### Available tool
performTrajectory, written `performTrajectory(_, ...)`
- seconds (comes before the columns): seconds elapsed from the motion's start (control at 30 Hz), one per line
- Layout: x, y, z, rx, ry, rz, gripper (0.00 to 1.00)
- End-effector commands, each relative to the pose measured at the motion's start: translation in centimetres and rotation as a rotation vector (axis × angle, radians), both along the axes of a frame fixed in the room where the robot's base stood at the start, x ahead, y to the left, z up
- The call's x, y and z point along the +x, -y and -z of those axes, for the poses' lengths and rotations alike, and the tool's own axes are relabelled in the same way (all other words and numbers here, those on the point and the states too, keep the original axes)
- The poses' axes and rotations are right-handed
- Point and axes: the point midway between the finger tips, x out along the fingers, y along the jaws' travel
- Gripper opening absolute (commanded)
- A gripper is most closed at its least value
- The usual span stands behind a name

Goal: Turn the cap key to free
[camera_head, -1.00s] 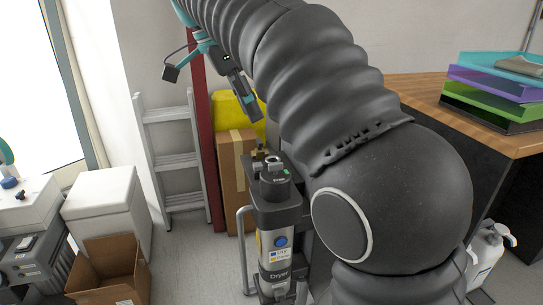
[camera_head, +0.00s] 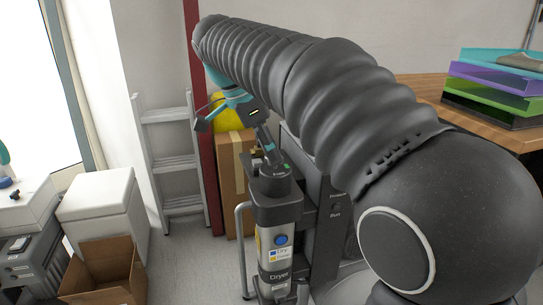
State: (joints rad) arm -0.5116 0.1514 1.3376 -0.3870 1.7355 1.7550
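The dryer unit (camera_head: 277,212) stands upright at the centre, a silver and black cylinder with a blue round mark and a "Dryer" label. Its black top (camera_head: 272,187) carries a cap with a small green mark (camera_head: 287,166). A brass fitting (camera_head: 254,153) shows just behind the top. My gripper (camera_head: 272,158) points down at the cap on the dryer's top, its fingertips at or just above it. The cap key is too small and too covered to make out. Whether the fingers are open, or touch the cap, I cannot tell.
A cardboard box (camera_head: 233,180) and a dark red post (camera_head: 206,150) stand behind the dryer. A grey ladder (camera_head: 170,165) leans left of them. An open carton (camera_head: 105,270) and a white bin (camera_head: 100,210) are at left. Stacked trays (camera_head: 490,95) lie on the desk at right.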

Motion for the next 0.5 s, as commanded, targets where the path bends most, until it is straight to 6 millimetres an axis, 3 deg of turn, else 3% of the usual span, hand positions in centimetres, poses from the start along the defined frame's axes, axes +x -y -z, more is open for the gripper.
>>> performTrajectory(0.43,0.09,0.40,0.90,0.000,0.001,0.000,0.34)
performTrajectory(0.5,0.09,0.39,0.89,0.000,0.001,0.000,0.17)
